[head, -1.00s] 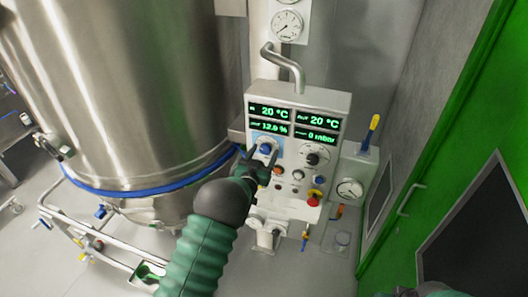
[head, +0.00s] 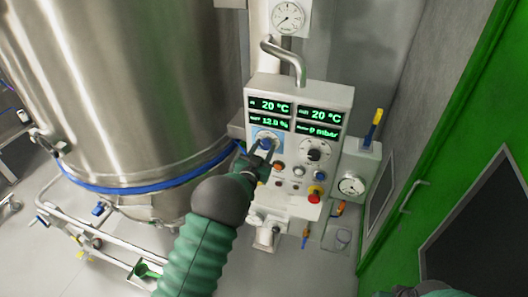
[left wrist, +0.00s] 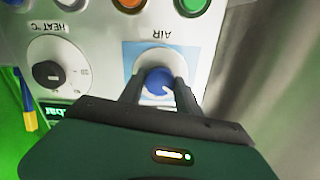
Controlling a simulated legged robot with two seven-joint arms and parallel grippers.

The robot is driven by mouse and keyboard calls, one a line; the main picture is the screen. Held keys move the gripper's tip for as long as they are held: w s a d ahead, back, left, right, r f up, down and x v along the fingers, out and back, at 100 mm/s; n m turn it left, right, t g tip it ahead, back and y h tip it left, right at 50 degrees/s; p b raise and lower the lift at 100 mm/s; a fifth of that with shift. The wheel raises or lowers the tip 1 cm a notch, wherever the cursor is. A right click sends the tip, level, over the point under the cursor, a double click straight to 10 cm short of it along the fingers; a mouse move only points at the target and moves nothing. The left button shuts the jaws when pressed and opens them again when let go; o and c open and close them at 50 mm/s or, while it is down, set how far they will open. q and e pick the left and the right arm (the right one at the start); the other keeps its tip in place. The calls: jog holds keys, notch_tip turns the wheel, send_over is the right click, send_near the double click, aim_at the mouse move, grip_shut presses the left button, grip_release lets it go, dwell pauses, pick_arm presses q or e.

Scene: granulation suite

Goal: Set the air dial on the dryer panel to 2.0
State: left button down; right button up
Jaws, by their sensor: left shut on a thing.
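The dryer panel (head: 338,98) is a pale box with green readouts, dials and buttons. Its air dial (left wrist: 158,82) has a blue knob on a light blue patch, labelled AIR in the left wrist view, where the panel appears upside down. The dial also shows in the head view (head: 265,142), partly behind my gripper. My left gripper (head: 257,156) is at the dial, and its two fingers (left wrist: 160,92) are closed on either side of the blue knob. The dial's setting cannot be read. My right gripper cannot be made out; a dark green piece of me shows at the bottom right edge.
A black heat dial (left wrist: 47,73) sits beside the air dial. Buttons and a red emergency stop (head: 314,196) are below it. A large steel vessel (head: 130,90) stands left, a green door frame (head: 455,130) right. A bent pipe (head: 290,55) rises above the panel.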

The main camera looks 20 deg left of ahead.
pick_arm(q)
jog(key=m+b, duration=0.8)
jog(key=b, duration=0.4)
jog(key=shift+d+f, duration=0.1)
jog(key=shift+f, duration=0.05)
jog(key=shift+m+b, duration=1.25)
jog(key=shift+m, duration=0.15)
jog(key=c, duration=1.2)
grip_release()
jog(key=shift+o, duration=1.2)
jog(key=shift+s, duration=0.1)
jog(key=shift+o, duration=0.5)
jog(key=shift+d+r, duration=0.15)
jog(key=shift+r, duration=0.1)
